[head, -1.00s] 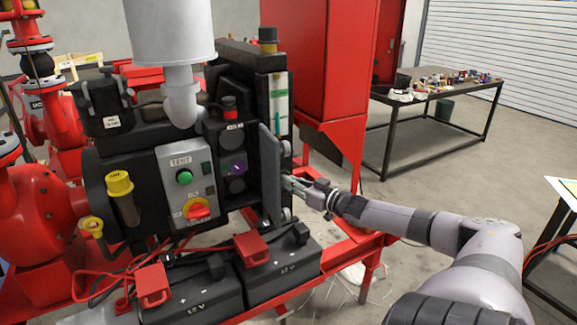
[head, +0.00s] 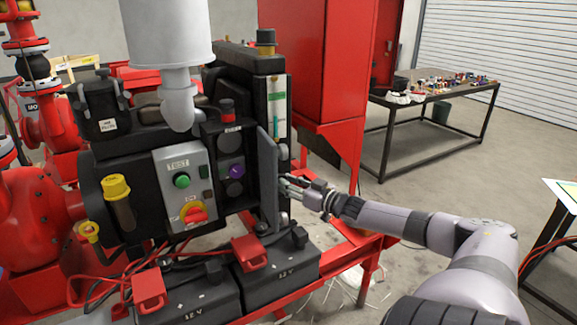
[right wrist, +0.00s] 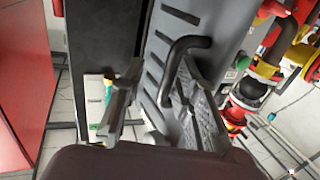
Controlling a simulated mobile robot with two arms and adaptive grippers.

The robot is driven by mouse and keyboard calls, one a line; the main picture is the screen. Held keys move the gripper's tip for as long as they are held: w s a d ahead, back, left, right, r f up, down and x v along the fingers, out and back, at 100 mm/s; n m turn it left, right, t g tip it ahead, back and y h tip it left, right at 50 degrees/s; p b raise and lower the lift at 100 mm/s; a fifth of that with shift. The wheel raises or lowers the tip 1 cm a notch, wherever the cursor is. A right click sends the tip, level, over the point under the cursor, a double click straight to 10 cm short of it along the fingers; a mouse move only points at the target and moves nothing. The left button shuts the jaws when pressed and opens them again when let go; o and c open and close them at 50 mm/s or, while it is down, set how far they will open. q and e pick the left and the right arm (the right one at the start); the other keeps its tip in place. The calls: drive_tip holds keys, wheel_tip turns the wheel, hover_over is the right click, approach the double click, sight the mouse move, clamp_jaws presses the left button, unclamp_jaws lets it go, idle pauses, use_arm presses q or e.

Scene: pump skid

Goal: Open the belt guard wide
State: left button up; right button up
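The belt guard (head: 268,178) is a thin grey panel on the right side of the dark engine block in the head view. It stands out at an angle from the block. In the right wrist view its slotted face (right wrist: 178,28) carries a black bar handle (right wrist: 190,44). My right gripper (head: 287,187) is at the guard's right face. In the right wrist view its fingers (right wrist: 160,72) are apart, with the handle between them, nearer the right finger. Whether that finger touches the handle is unclear. My left gripper is out of view.
A control panel (head: 184,188) with a green button and red knob is left of the guard. Black batteries (head: 280,262) sit below it on the red skid frame. A tall red cabinet (head: 318,60) stands behind. A table (head: 440,97) with small parts is at the back right.

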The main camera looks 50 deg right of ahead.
drive_tip(key=shift+r, duration=0.4)
drive_tip(key=s, duration=1.2)
drive_tip(key=shift+f, duration=0.4)
